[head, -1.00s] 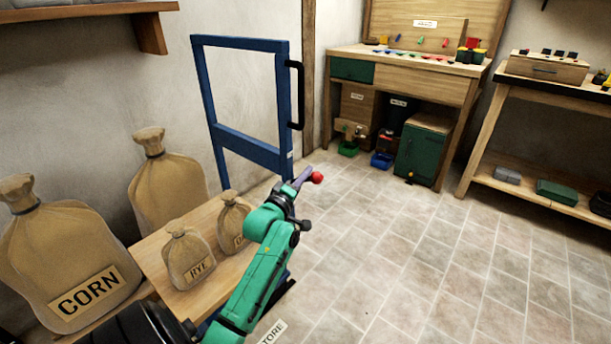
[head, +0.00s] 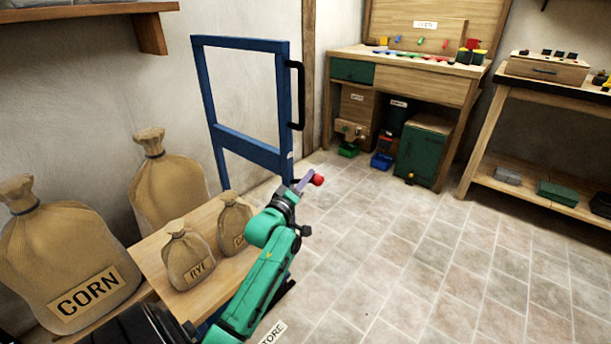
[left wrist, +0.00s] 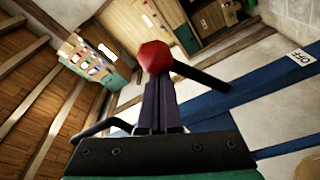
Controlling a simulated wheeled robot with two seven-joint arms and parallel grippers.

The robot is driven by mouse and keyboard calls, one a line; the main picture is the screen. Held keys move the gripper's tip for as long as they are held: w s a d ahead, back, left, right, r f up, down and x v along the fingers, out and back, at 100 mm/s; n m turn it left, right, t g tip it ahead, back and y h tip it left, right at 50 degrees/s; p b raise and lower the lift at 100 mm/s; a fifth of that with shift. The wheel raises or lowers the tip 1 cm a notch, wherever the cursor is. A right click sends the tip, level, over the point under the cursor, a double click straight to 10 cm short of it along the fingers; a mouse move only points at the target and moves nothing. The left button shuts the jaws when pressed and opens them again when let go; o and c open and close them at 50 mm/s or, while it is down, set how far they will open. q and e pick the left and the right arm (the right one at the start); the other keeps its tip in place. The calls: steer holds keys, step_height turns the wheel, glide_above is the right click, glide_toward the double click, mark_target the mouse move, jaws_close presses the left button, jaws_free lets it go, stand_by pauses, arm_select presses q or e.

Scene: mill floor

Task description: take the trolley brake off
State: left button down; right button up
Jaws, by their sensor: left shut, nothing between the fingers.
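The trolley has a blue upright frame (head: 250,151) with a black handle and a wooden deck (head: 158,247). Its brake lever ends in a red knob (head: 318,180), to the right of the frame's foot. In the left wrist view the red knob (left wrist: 154,57) sits on a black lever arm (left wrist: 203,76) that runs right towards the blue bars. My left gripper (head: 304,183) is shut and empty, its tips right at the knob. In the left wrist view its purple fingers (left wrist: 157,100) are together just below the knob. I cannot tell whether they touch it. A white "OFF" label (left wrist: 302,57) shows at right.
Small RYE (head: 188,255) and second (head: 234,224) sacks stand on the deck. A CORN sack (head: 68,265) and another large sack (head: 168,184) stand at left. A workbench (head: 420,85) and a shelf table (head: 540,185) stand at the back. The tiled floor at right is clear.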

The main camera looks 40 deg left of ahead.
arm_select(q)
steer(key=shift+d+f+m, duration=0.4)
steer(key=shift+f+m, duration=0.25)
steer(key=shift+m, duration=0.05)
step_height(320, 180, down, 8)
steer(key=m+t+h+b, duration=0.1)
steer(key=m+h+b, duration=0.2)
steer(key=m, duration=0.9)
steer(key=shift+d+t+b, duration=0.3)
steer(key=shift+d+b, duration=0.1)
steer(key=shift+b, duration=0.55)
arm_select(e)
step_height(320, 180, up, 9)
steer(key=w+a+t+y, duration=0.1)
steer(key=a, duration=0.1)
steer(key=shift+w+a+n+t, duration=0.15)
steer(key=shift+a+n+t, duration=0.15)
steer(key=shift+a+n, duration=0.1)
